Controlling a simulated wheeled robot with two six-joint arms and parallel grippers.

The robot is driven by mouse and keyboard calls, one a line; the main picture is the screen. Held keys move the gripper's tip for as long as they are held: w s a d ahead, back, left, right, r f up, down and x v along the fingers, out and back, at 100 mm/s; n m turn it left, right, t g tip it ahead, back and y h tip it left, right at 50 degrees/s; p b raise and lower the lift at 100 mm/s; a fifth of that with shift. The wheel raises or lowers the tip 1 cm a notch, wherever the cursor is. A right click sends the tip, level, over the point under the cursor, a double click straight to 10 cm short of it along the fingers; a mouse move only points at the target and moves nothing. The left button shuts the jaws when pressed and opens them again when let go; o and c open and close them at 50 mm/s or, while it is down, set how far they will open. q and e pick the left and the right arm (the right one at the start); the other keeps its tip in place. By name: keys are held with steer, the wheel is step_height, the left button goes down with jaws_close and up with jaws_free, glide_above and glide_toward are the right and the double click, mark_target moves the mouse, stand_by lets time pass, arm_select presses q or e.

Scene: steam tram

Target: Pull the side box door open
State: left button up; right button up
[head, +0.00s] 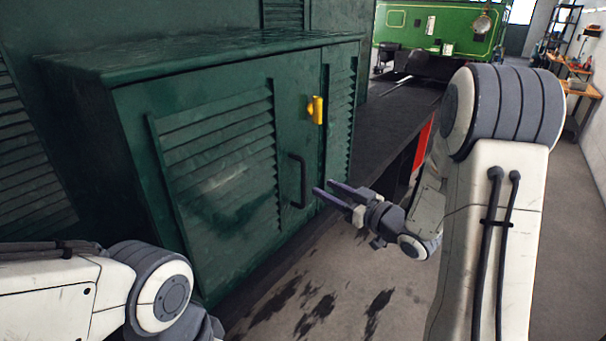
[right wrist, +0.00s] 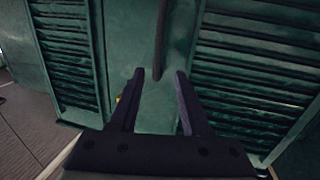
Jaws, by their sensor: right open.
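The side box (head: 110,62) is a dark green metal cabinet. Its louvred door (head: 225,220) looks closed in the head view. A black bar handle (head: 297,181) stands upright near the door's right edge, and a yellow latch (head: 317,109) sits above it to the right. My right gripper (head: 330,191) is open, just right of the handle's lower part. In the right wrist view the handle (right wrist: 160,40) shows beyond and between the open fingertips (right wrist: 160,75), apparently not gripped. My left arm enters at the lower left, with its gripper out of view.
A dark running board (head: 400,112) extends behind the box towards a green vehicle (head: 435,25). A red panel (head: 422,145) is on its side. A workbench (head: 578,85) stands at the far right. The stained floor (head: 330,300) before the box is clear.

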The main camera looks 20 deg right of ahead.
mark_target(305, 173)
steer(key=shift+t+y, duration=0.3)
steer(key=p+x, duration=0.1)
steer(key=x, duration=0.2)
steer(key=p+x, duration=0.1)
steer(key=x, duration=0.1)
steer(key=p+x, duration=0.1)
steer(key=x, duration=0.2)
steer(key=shift+w+d+r, duration=0.1)
steer(key=shift+w+r, duration=0.3)
steer(key=shift+w, duration=0.45)
jaws_close()
stand_by(0.5)
